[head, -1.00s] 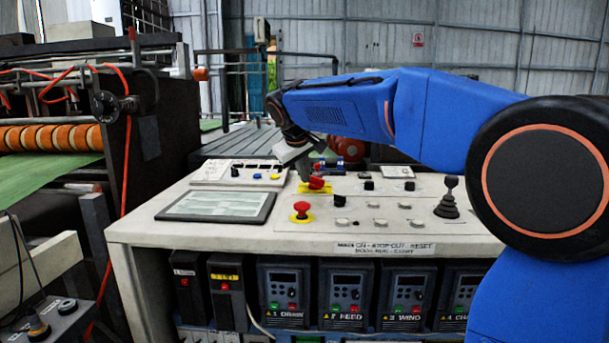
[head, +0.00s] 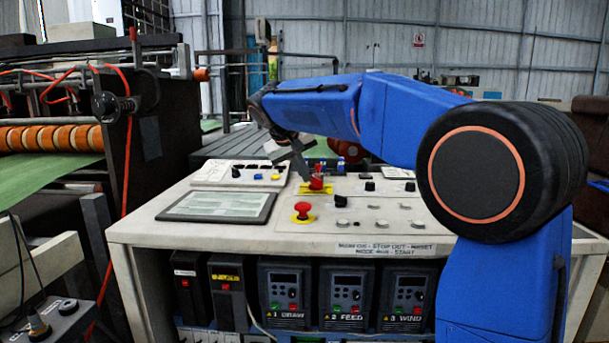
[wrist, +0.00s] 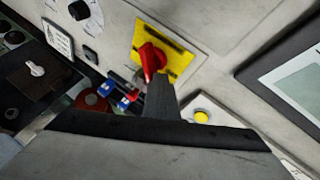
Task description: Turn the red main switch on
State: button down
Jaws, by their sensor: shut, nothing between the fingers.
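The red main switch (head: 317,182) is a red rotary handle on a yellow plate (head: 305,189) on the sloped console top. In the wrist view the red handle (wrist: 151,60) stands at a slant on its yellow plate (wrist: 172,50). My gripper (head: 307,178) is shut and empty, its tip close beside the left side of the handle. In the wrist view the dark fingers (wrist: 160,92) reach up to the handle's lower end; I cannot tell whether they touch it.
A red mushroom button (head: 303,208) stands in front of the switch. A flat display (head: 217,206) lies to the left. A small panel with buttons (head: 240,174) is behind it. Black knobs (head: 370,186) are to the right.

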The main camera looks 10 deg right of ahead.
jog(key=m+g, duration=0.1)
jog(key=w+m+g+h, duration=0.1)
jog(key=m, duration=0.3)
jog(key=shift+w+d+g+h, duration=0.3)
jog(key=shift+g+h, duration=0.1)
jog(key=shift+w+d, duration=0.3)
jog(key=shift+d, duration=0.05)
jog(key=shift+w+d, duration=0.1)
dwell(0.5)
dwell(1.1)
